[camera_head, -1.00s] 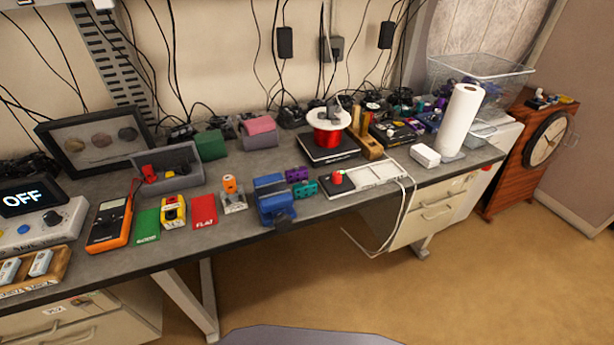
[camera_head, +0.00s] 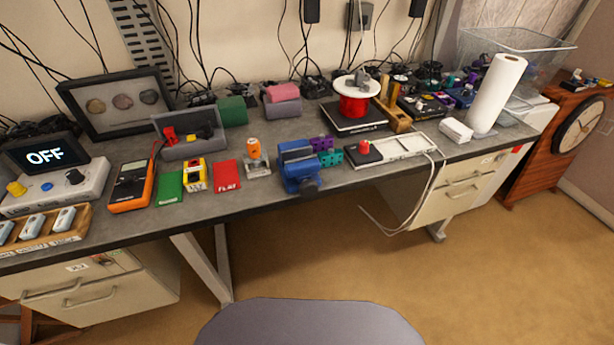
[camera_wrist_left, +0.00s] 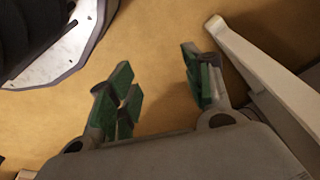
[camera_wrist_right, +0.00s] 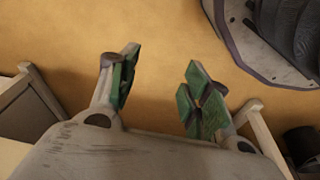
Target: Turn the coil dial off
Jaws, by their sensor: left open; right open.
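A pale control box (camera_head: 55,190) stands at the left end of the workbench, with a dark screen (camera_head: 45,157) reading OFF. On its face are a yellow knob (camera_head: 16,188), a small blue button (camera_head: 47,187) and a dark dial (camera_head: 75,176). I cannot read any label that tells which one is the coil dial. A spool of red wire (camera_head: 353,105) sits on a black plate farther right. My left gripper (camera_wrist_left: 160,90) is open and empty over the floor. My right gripper (camera_wrist_right: 160,90) is open and empty over the floor. Neither gripper shows in the head view.
A wooden tray with pale modules (camera_head: 45,243) lies in front of the box. An orange multimeter (camera_head: 132,186) stands right of it. A blue vise (camera_head: 300,168) is at the bench's front edge. Drawers (camera_head: 90,290) are below. The floor (camera_head: 400,270) before the bench is open.

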